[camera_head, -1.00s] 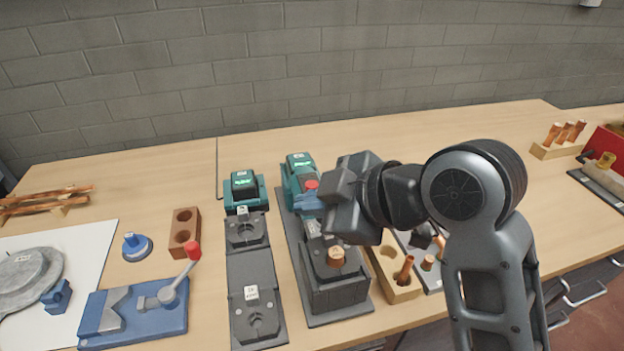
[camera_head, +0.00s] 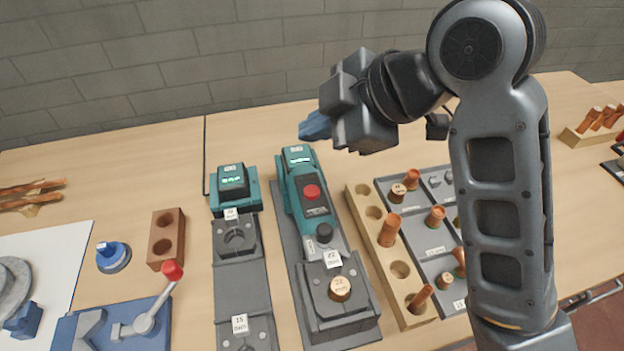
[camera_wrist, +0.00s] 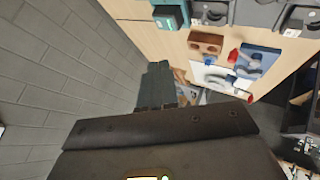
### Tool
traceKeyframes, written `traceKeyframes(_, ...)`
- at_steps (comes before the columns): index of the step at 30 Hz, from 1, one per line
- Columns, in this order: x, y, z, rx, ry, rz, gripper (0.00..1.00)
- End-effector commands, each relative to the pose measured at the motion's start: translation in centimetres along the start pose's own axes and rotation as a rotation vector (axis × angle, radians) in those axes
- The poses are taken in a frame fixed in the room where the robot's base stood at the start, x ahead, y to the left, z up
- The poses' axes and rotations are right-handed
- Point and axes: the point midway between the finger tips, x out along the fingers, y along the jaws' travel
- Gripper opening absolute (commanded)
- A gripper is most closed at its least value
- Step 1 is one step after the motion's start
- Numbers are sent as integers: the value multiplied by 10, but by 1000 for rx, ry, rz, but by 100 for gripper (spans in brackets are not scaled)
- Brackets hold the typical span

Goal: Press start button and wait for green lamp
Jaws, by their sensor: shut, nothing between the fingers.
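The teal machine (camera_head: 305,200) stands on a dark base plate in the head view. It has a red button (camera_head: 311,191), a dark round knob (camera_head: 324,232) and a green-lit display (camera_head: 299,158). I cannot tell whether a separate lamp is lit. A copper piece (camera_head: 340,288) sits in the dark fixture at its near end, by a 22 mm label. My gripper (camera_head: 303,130) is shut and empty, raised above the machine's far end and apart from it. Its fingers also show in the wrist view (camera_wrist: 157,82).
A second teal unit (camera_head: 234,186) with a green-lit display stands left. A wooden block (camera_head: 400,270) and a grey tray (camera_head: 428,240) with copper pieces are right. A blue clamp (camera_head: 120,325) with a red-tipped lever and a brown two-hole block (camera_head: 166,240) are at left.

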Motion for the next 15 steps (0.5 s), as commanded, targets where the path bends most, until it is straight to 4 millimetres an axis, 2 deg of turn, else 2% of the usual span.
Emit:
traceKeyframes(8, 2, -2, 2, 1, 0, 0, 0)
traceKeyframes(15, 15, -11, 11, 1, 0, 0, 0)
